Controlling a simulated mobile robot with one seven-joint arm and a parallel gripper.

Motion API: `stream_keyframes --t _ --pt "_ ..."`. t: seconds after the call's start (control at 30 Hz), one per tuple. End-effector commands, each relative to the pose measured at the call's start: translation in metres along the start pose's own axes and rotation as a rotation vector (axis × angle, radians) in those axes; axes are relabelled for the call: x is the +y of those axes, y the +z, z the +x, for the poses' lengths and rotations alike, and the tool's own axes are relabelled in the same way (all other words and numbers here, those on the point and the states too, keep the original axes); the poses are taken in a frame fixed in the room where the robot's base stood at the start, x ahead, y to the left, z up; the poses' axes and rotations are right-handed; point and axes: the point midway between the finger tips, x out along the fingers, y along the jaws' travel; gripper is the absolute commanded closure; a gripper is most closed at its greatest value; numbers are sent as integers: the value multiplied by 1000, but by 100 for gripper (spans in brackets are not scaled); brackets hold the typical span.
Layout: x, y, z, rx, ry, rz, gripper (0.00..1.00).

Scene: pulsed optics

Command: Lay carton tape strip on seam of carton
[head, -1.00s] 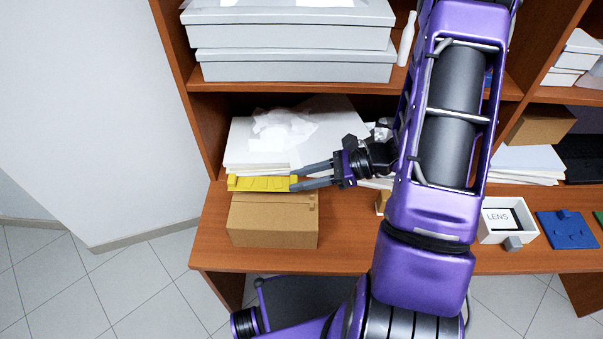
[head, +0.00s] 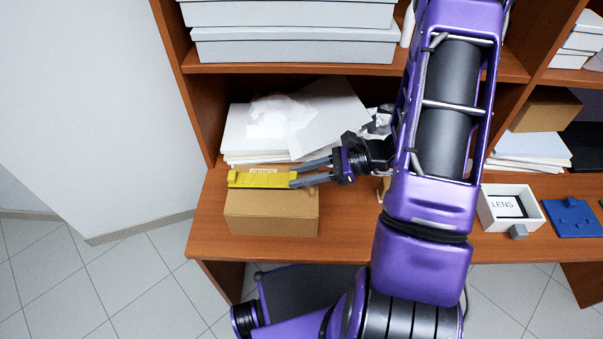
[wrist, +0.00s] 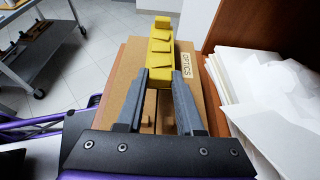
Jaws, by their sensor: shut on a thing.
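The carton tape strip is a yellow, notched bar (head: 258,180), also in the wrist view (wrist: 160,55). The closed brown carton (head: 270,213) stands on the desk; its top shows beside the strip in the wrist view (wrist: 122,85). My gripper (head: 293,178) is shut on the strip's near end, as the wrist view also shows (wrist: 161,75). The strip lies lengthwise over the carton's top, roughly along its long side. I cannot tell whether it touches the top. The strip hides much of the seam line. An "OPTICS" label (wrist: 186,66) shows beside it.
White papers (head: 255,135) are stacked right behind the carton, under a shelf with grey boxes (head: 295,45). A white tray marked LENS (head: 510,208) and a blue plate (head: 571,217) lie to the right. The desk in front of the carton is clear.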

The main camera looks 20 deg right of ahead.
Motion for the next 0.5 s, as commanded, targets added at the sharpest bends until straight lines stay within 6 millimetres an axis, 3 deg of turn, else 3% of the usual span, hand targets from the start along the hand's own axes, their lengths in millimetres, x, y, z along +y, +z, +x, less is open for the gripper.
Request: stream_keyframes --t 0.5 --pt "0 -19 8 0 0 0 100"
